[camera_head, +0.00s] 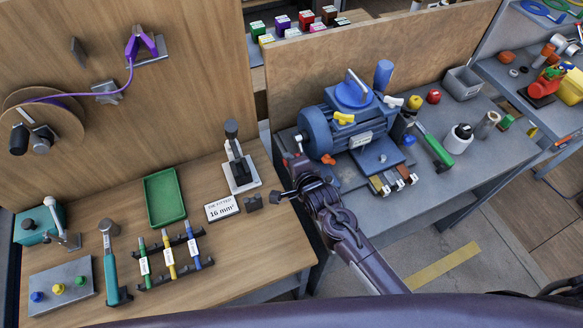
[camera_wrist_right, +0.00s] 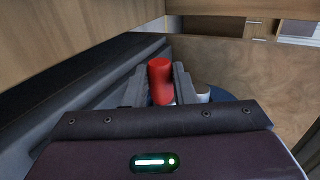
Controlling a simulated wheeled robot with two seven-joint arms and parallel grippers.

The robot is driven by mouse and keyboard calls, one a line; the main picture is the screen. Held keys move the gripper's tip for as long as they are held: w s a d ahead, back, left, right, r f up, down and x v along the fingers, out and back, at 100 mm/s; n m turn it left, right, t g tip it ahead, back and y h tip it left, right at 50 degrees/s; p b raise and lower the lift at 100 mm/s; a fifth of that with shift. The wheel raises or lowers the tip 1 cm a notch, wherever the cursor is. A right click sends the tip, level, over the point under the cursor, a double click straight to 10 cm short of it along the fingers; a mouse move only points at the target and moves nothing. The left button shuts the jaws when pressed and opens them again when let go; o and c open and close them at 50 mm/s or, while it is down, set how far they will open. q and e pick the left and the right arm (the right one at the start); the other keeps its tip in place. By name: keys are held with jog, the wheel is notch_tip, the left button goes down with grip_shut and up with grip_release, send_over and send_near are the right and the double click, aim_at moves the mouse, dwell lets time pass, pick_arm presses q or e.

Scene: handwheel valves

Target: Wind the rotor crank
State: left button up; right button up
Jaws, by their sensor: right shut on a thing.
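The blue motor (camera_head: 335,128) stands on the grey bench at the right, with a round blue housing at its left end. The crank's red handle (camera_wrist_right: 160,80) is upright between the two dark fingers of my right gripper (camera_wrist_right: 158,88) in the wrist view. My right gripper (camera_head: 298,158) is shut on the handle there. The crank's arm and hub are mostly hidden by my gripper and wrist. My left gripper is not in view.
Behind the motor stands a wooden panel (camera_head: 400,60).

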jog(key=shift+w+a+f+t+y+b, duration=0.1)
jog(key=shift+w+f+t+y+b, duration=0.15)
jog(key=shift+f+t+b, duration=0.75)
jog(key=shift+r+b, duration=0.25)
jog(key=shift+b, duration=0.4)
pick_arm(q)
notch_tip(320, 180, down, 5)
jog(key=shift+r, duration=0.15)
pick_arm(e)
jog(key=shift+r, duration=0.15)
jog(key=o, duration=1)
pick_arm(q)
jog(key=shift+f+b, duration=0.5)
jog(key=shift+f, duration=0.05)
pick_arm(e)
jog(key=v, duration=0.7)
jog(key=shift+s, duration=0.3)
